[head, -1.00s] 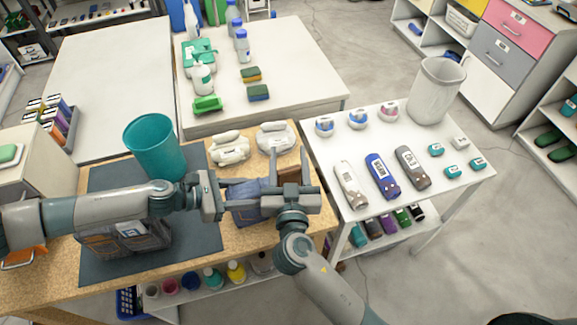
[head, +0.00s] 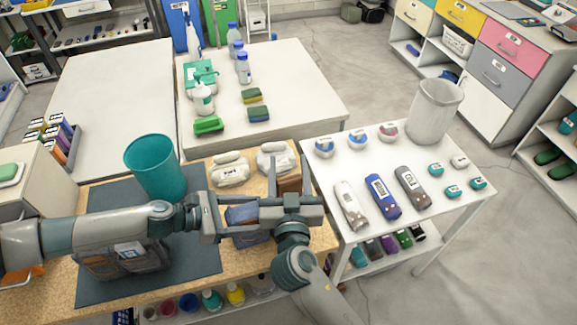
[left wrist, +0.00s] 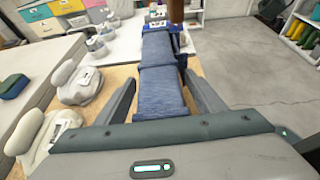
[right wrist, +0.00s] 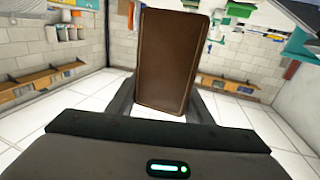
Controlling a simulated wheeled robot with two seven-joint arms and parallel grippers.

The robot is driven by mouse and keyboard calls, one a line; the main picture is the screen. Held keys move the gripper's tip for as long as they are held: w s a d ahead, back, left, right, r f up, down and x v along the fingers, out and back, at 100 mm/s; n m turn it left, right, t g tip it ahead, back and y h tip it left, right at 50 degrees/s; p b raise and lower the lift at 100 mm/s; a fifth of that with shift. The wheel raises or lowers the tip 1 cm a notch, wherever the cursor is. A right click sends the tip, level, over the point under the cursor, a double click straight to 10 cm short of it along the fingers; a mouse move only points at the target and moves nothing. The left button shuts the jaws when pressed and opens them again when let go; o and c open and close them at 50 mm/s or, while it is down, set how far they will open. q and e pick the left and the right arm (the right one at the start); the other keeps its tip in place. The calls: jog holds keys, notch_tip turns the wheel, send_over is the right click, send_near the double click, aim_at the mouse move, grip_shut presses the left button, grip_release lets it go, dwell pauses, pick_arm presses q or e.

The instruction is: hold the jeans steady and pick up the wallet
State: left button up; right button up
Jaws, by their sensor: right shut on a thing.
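The folded blue jeans (head: 243,216) stand at the right end of the work table; they also show in the left wrist view (left wrist: 160,80). My left gripper (head: 240,215) comes in from the left, with one finger on each side of the jeans. Its jaws (left wrist: 160,95) look open around them, and I cannot tell if they touch. The brown wallet (right wrist: 166,60) is upright between the fingers of my right gripper (right wrist: 163,100), which is shut on it. In the head view the wallet (head: 288,184) is partly hidden behind my right gripper (head: 290,200).
A teal bin (head: 155,168) and a grey bag (head: 120,258) are on the dark mat (head: 205,265).

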pick_arm(q)
jog(key=shift+a, duration=0.15)
jog(key=v, duration=1.1)
jog(key=shift+s+a+r, duration=0.15)
jog(key=shift+a+r, duration=0.1)
jog(key=shift+r, duration=0.05)
dwell(0.4)
